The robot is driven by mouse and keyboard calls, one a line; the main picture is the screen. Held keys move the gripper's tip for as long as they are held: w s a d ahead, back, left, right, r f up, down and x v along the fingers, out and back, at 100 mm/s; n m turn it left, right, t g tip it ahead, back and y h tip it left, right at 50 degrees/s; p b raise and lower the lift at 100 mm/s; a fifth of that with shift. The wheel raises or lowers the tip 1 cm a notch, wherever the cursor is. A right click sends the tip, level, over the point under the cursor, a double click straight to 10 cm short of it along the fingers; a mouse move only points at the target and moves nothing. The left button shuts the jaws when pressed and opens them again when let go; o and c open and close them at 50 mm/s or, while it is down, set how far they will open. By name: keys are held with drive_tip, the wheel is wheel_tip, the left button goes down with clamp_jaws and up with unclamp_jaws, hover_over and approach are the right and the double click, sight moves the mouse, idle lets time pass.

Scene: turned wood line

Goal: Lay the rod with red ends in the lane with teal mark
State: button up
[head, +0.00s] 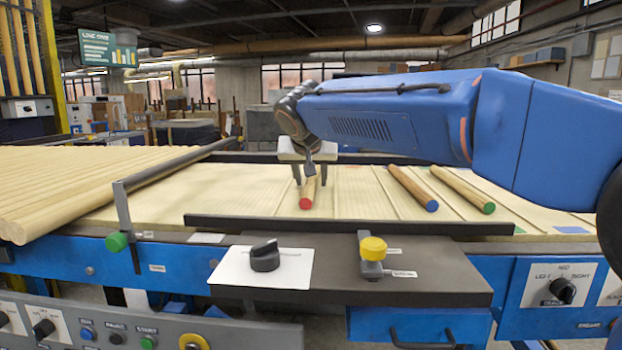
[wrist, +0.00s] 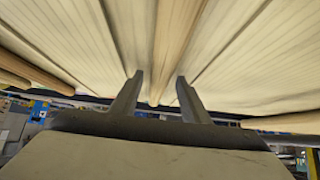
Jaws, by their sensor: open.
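The rod with red ends (head: 306,198) lies on the pale wooden bed, pointing away from the camera, its red near end showing. My gripper (head: 309,181) is open over it, one finger on each side. In the wrist view the rod (wrist: 170,45) runs between the two fingers of my gripper (wrist: 160,92), with gaps visible beside it. I cannot make out a clearly teal lane mark; a blue mark (head: 571,230) and a small green mark (head: 519,230) show at the near right edge.
A rod with a blue end (head: 413,188) and a rod with a green end (head: 463,190) lie to the right. Many plain rods (head: 80,185) fill the left side. A dark rail (head: 340,226) runs along the near edge, in front of the red-ended rod. The far right lanes look bare.

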drive_tip(key=shift+r, duration=0.1)
drive_tip(key=v, duration=1.2)
drive_tip(key=shift+d, duration=0.15)
